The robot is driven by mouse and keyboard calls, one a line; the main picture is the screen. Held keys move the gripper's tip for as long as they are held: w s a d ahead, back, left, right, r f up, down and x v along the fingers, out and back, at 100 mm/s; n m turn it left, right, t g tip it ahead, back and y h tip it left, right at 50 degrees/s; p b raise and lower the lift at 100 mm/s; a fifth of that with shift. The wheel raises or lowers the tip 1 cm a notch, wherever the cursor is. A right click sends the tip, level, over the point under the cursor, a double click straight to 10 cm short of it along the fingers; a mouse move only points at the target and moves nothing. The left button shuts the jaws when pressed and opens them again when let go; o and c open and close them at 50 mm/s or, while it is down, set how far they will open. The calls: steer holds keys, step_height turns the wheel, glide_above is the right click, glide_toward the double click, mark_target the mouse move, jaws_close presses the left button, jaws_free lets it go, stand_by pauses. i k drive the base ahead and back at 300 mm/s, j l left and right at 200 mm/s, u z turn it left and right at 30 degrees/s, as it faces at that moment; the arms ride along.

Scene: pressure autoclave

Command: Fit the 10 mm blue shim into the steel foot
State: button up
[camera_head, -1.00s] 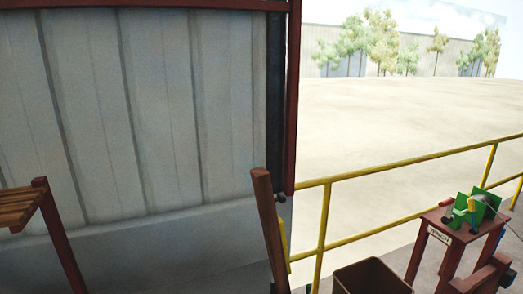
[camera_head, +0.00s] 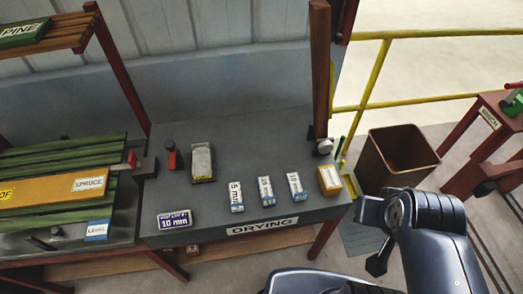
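A small block with a white label reading 10 mm and blue sides (camera_head: 296,187) lies on the dark grey bench, the rightmost of three similar labelled blocks. I take it for the blue shim. A dark blue plate with 10 mm in white (camera_head: 178,219) lies near the bench's front left. Its smaller upper line is hard to read. I cannot tell for sure which part is the steel foot; a grey metal fitting (camera_head: 145,167) sits at the bench's left edge. My gripper (camera_head: 375,262) is at the lower right, beyond the bench's front edge and apart from the shim. Its fingers are unclear.
Two other labelled blocks (camera_head: 236,197) (camera_head: 266,191), a grey block (camera_head: 202,161) and a small orange-brown box (camera_head: 329,180) are on the bench (camera_head: 250,140), marked DRYING. A bin (camera_head: 398,158) and yellow railing (camera_head: 430,97) stand right. Green planks (camera_head: 60,155) lie left.

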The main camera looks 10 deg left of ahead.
mark_target(202, 169)
steer(key=u, duration=1.5)
steer(key=z, duration=1)
steer(key=i+j+z, duration=0.1)
steer(key=z, duration=0.35)
steer(key=j+z, duration=0.45)
steer(key=l, duration=0.1)
